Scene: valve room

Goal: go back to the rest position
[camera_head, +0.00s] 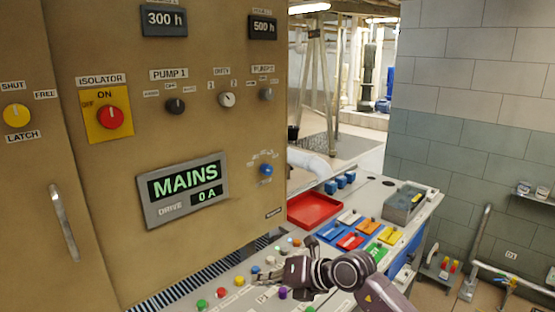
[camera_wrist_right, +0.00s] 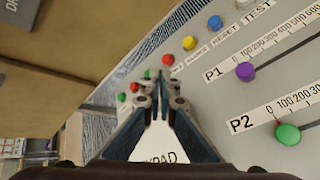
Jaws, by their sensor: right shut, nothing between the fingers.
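My right arm comes in from the lower right in the head view. My right gripper (camera_head: 262,277) is low over the sloping control desk (camera_head: 232,270), among its coloured buttons. In the right wrist view its two fingers (camera_wrist_right: 160,82) meet at the tips with nothing between them. A white label, partly hidden and ending in "PAD", shows between the finger bases. I cannot tell whether the tips touch the desk. My left gripper is not in view.
A tan cabinet (camera_head: 120,200) rises behind the desk on the left. Purple (camera_wrist_right: 245,71) and green (camera_wrist_right: 288,134) knobs sit beside the gripper. A red tray (camera_head: 314,210), coloured blocks and a grey bin (camera_head: 404,203) are farther right. Pipes (camera_head: 480,240) stand by the tiled wall.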

